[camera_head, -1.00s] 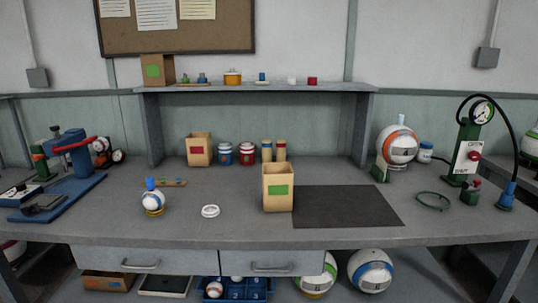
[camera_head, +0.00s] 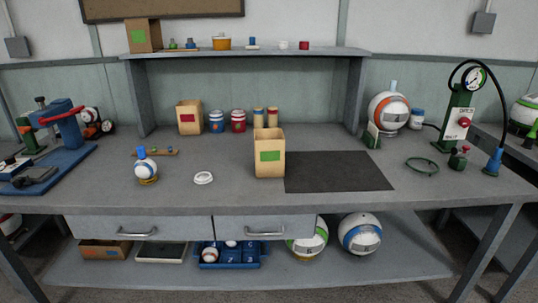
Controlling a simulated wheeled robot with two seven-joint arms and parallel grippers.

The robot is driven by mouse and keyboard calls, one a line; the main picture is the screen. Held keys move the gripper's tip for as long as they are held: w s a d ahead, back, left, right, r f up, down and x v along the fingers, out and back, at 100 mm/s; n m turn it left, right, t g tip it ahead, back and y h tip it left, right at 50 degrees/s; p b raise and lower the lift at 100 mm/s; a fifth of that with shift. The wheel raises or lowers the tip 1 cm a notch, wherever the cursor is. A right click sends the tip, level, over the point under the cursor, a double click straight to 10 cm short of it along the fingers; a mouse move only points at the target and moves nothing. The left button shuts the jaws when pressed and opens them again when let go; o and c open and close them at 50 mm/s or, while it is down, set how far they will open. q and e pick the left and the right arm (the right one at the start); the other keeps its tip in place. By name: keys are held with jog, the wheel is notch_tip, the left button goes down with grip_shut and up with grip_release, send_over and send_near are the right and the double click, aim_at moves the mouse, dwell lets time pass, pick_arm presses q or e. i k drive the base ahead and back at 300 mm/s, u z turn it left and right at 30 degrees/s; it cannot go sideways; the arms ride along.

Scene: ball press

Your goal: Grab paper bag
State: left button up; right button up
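An open-topped tan paper bag with a green label (camera_head: 269,168) stands upright near the middle of the workbench, at the left edge of a dark mat. A second tan paper bag with a red label (camera_head: 189,128) stands farther back, left of several small cans. A brown bag or box with a green label (camera_head: 151,36) stands at the left end of the raised shelf. Neither of my grippers shows in the head view.
A dark mat (camera_head: 340,172) lies flat right of the front bag. A blue press (camera_head: 65,140) stands far left, a green gauge pump (camera_head: 457,120) far right. The front bench edge is clear.

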aim_at(269, 143)
jog(key=u, duration=1)
jog(key=i, duration=0.5)
